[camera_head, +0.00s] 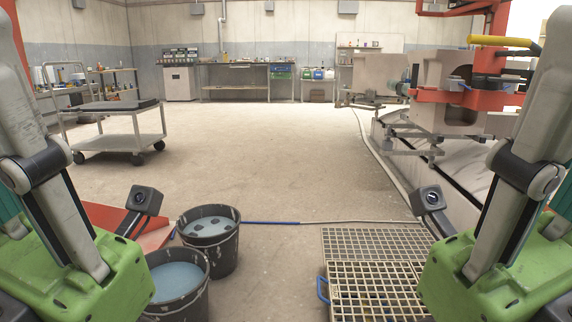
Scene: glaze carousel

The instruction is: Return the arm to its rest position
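My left arm (60,200) comes in at the left edge, with grey links and a green housing. My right arm (510,200) mirrors it at the right edge. Both arms look folded close to my body, on either side of the view. No fingers of either gripper show, so I cannot see whether they are open or hold anything.
Two dark buckets of pale blue liquid, one nearer (205,300) and one farther (234,245), stand beside my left arm. A floor grating (375,262) lies by my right arm. A wheeled cart (120,142) stands left; orange-framed machinery (490,98) stands right. The middle floor is clear.

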